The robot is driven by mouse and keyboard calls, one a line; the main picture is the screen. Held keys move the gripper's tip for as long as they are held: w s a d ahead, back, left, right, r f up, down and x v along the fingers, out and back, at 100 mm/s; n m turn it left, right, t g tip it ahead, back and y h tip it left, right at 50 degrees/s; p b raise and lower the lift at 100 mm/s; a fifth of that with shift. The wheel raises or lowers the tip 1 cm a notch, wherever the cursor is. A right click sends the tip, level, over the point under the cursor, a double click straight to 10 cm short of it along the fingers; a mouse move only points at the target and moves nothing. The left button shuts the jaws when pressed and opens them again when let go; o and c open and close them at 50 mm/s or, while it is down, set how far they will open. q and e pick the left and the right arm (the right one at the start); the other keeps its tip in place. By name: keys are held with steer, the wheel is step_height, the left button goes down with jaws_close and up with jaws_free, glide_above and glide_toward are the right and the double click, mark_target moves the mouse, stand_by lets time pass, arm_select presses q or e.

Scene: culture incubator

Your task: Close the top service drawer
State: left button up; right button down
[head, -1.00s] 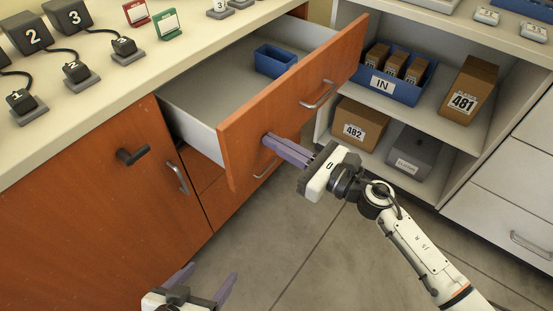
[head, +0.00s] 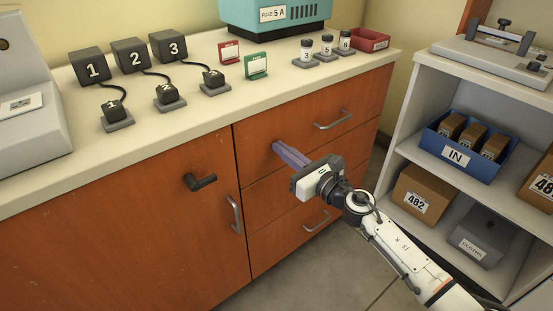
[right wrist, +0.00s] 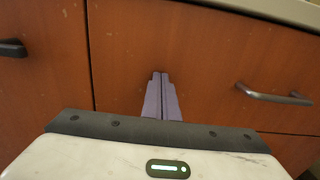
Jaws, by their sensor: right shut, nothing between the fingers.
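The top service drawer (head: 355,110) has an orange-brown wooden front with a metal bar handle (head: 332,122). Its front looks flush with the cabinet, and no interior shows. My right gripper (head: 278,147) is shut and empty. Its purple fingertips are at the left part of the drawer front, left of the handle; they look in contact or very close. The right wrist view shows the shut fingers (right wrist: 160,76) pointing at the drawer front (right wrist: 205,55), with the handle (right wrist: 275,96) to their right. My left gripper is out of view.
Two lower drawers sit below, one with a handle (head: 317,221). A cabinet door (head: 130,235) with a black latch (head: 200,182) is at left. An open shelf (head: 405,150) holding a blue IN bin (head: 486,165) and boxes stands at right. Floor between is clear.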

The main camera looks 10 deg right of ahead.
steer(key=shift+w+a+r, duration=0.1)
steer(key=shift+w+r, duration=0.1)
steer(key=shift+r, duration=0.05)
steer(key=shift+a+r, duration=0.1)
steer(key=shift+r, duration=0.05)
steer(key=shift+s, duration=0.1)
